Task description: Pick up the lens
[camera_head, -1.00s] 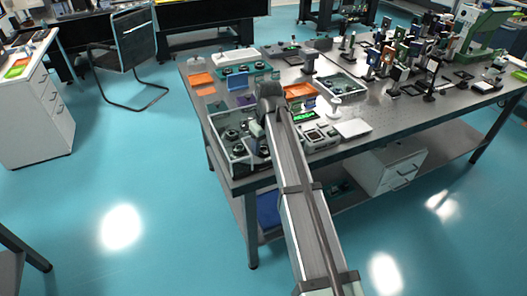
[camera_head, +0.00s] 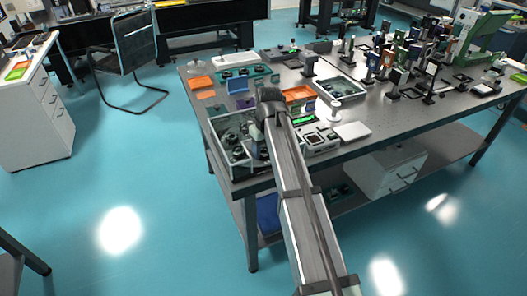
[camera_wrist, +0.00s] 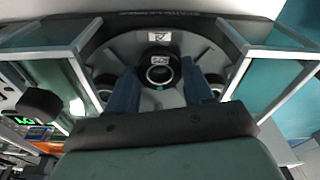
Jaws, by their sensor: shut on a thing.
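The lens (camera_wrist: 160,74) is a small black ring with a white label, in the middle of the wrist view. My gripper (camera_wrist: 160,90) has its two blue fingers on either side of it and is shut on it. The lens appears to be over or in a clear-walled tray (camera_wrist: 280,35), and I cannot tell how far it is off the tray floor. In the head view the tray (camera_head: 212,128) is at the near left corner of the table, and my arm hides part of it and the fingertips.
Other dark round parts (camera_wrist: 103,86) sit in the tray on both sides. An orange bin (camera_head: 299,93), a device with a green display (camera_head: 318,139) and a white box (camera_head: 352,131) are close to my arm. Many optics mounts (camera_head: 392,75) crowd the table's right half.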

